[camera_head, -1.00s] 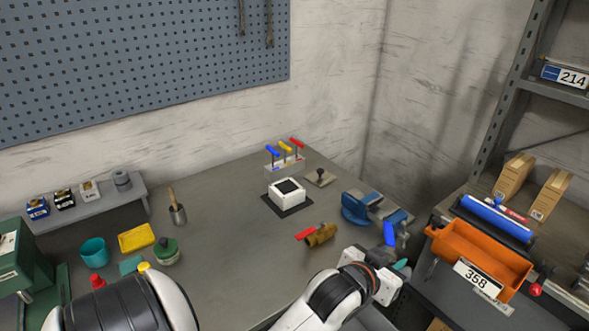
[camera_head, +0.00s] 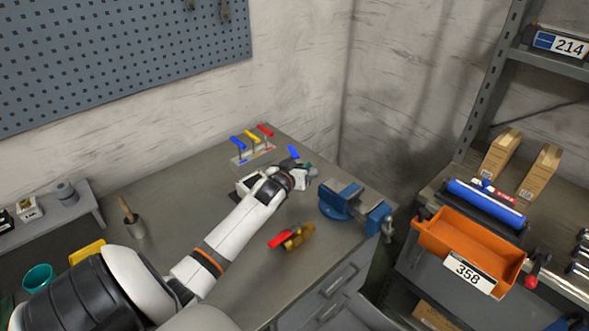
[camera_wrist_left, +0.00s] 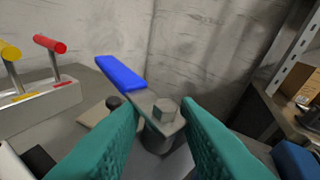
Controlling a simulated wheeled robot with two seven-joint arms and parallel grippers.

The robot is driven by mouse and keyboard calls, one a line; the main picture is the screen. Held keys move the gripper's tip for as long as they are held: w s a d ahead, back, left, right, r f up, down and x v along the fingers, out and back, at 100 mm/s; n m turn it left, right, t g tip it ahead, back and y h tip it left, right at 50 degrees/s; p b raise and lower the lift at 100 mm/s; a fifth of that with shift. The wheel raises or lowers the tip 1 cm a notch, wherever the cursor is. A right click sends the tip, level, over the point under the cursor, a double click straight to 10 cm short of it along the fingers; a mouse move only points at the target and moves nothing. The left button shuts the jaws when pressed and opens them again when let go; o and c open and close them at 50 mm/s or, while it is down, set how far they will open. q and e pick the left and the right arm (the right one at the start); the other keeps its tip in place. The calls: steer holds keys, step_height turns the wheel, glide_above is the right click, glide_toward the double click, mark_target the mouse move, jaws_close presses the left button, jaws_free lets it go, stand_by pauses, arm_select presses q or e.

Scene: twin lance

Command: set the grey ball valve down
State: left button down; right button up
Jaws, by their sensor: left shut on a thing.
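The grey ball valve (camera_wrist_left: 160,130) with its blue lever (camera_wrist_left: 120,73) is between the teal fingers of my left gripper (camera_wrist_left: 160,145) in the left wrist view. In the head view, my left gripper (camera_head: 301,174) is at the back right of the bench, with the blue lever (camera_head: 293,152) standing out beyond it. The gripper is shut on the valve. Fingers hide the valve's lower part, and I cannot tell its height above the bench. My right gripper is not in view.
A rack with blue, yellow and red levers (camera_head: 252,154) stands behind left of the gripper. A blue vise (camera_head: 343,202) is to its right. A brass valve with a red lever (camera_head: 297,238) lies nearer. A plate with a black knob (camera_wrist_left: 97,112) is close by.

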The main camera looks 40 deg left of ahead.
arm_select(q)
steer(key=shift+d+f, duration=0.1)
steer(key=shift+f, duration=3.3)
steer(key=c, duration=1.5)
jaws_free()
steer(key=shift+f, duration=0.2)
steer(key=o, duration=0.4)
steer(key=shift+d, duration=0.1)
steer(key=shift+r, duration=0.1)
